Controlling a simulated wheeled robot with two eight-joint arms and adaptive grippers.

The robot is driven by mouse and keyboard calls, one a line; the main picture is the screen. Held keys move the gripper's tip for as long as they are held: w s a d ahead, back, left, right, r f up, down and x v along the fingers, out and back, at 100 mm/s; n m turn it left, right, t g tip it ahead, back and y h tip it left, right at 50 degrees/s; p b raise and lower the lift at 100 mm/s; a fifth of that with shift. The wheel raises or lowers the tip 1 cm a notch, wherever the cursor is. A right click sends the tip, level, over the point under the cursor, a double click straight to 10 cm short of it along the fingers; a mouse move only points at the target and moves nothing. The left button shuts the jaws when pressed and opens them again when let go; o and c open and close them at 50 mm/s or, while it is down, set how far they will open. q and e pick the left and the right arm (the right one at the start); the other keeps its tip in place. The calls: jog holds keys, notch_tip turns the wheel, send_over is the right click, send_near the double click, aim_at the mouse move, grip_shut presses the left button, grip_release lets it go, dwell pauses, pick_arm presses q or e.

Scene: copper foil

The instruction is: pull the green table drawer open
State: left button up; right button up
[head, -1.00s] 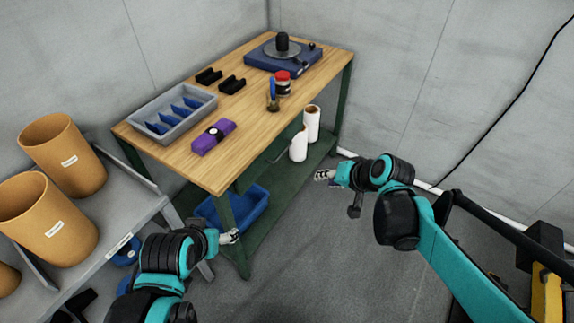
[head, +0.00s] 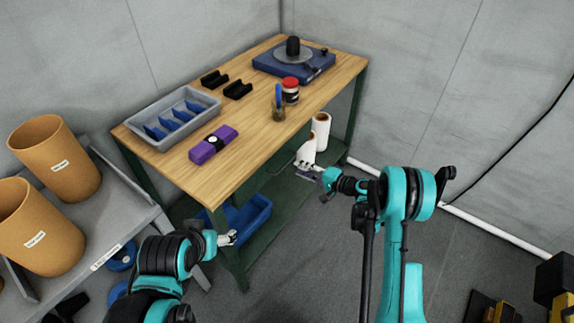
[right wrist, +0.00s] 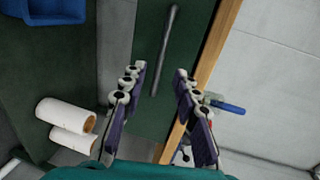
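The green drawer front (right wrist: 195,32) shows in the right wrist view, just under the wooden table top (head: 250,142). A dark bar handle (right wrist: 165,50) runs along it, and the drawer looks shut. My right gripper (right wrist: 160,73) is open, with its two fingers apart and the handle lying ahead between the fingertip lines. I see no contact with the handle. In the head view the right gripper (head: 308,172) is beside the table's front right edge and hides part of the handle area. My left gripper (head: 228,238) is low by the near table leg; its fingers are too small to read.
White rolls (head: 321,132) stand on the lower shelf, behind the right gripper. A blue bin (head: 250,213) sits on that shelf. The table top holds a grey tray (head: 172,117), a purple item (head: 213,144) and a turntable (head: 294,62). Floor right of the table is open.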

aim_at(287, 163)
jog(key=b+x, duration=0.2)
jog(key=x, duration=0.5)
jog(key=shift+w+a, duration=0.1)
jog(key=shift+a, duration=0.1)
grip_shut()
